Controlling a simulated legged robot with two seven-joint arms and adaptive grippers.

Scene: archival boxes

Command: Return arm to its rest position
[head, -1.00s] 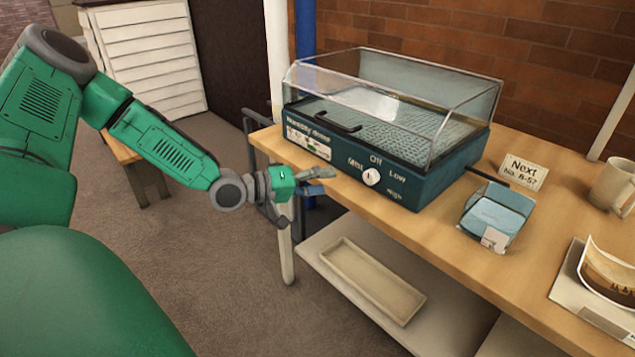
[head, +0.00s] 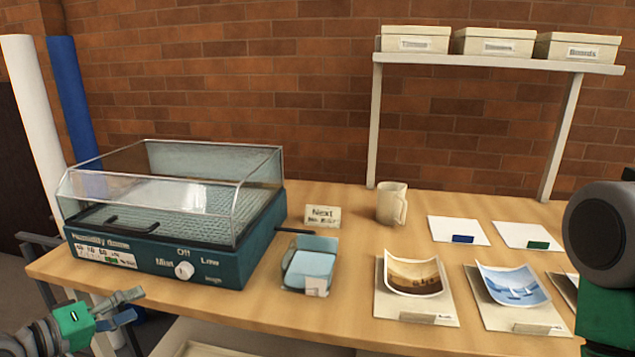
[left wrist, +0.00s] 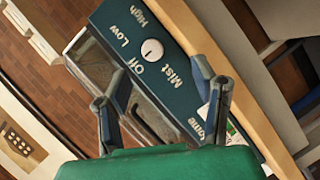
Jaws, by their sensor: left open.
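My left gripper (head: 132,306) is at the lower left of the head view, its jaws apart and nothing between them. It is in front of the table's left front edge, below the teal humidity dome unit (head: 150,255). In the left wrist view, the two fingers of my left gripper (left wrist: 162,92) stand wide apart, with the unit's front panel and dial (left wrist: 152,50) beyond them. The unit's clear lid (head: 150,195) is down. Part of my right arm (head: 598,240) shows at the right edge; its gripper is out of the picture.
The wooden table (head: 360,300) holds a small blue box (head: 310,265), a sign (head: 322,217), a mug (head: 391,203), curled photos (head: 412,275) and white cards (head: 458,230). A shelf (head: 500,62) with lidded boxes is behind. Floor space lies left of the table.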

